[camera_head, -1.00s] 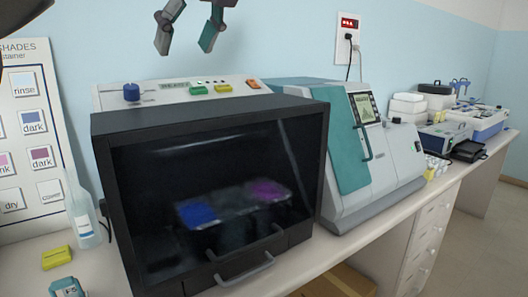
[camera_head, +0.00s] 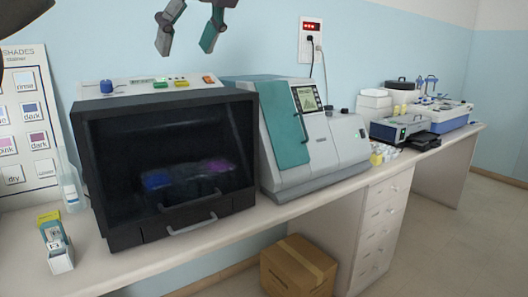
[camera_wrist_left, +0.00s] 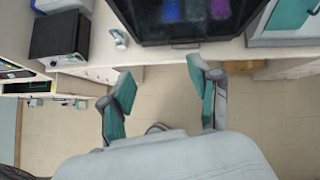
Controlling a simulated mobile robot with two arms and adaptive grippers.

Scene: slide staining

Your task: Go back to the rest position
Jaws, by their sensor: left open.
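My left gripper (camera_head: 188,27) hangs at the top of the head view, in front of the blue wall and above the black staining machine (camera_head: 120,222). Its two fingers are spread apart with nothing between them. In the left wrist view my left gripper (camera_wrist_left: 164,98) also shows open and empty, over bare floor in front of the bench edge. Its fingers touch nothing. My right gripper is not in these views.
The white bench (camera_head: 240,224) carries the black machine, a grey-teal machine (camera_head: 330,150), a slide box (camera_head: 56,246) and a squeeze bottle (camera_head: 69,185). A cardboard box (camera_head: 298,268) stands on the floor below. The floor at right (camera_head: 450,240) is clear.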

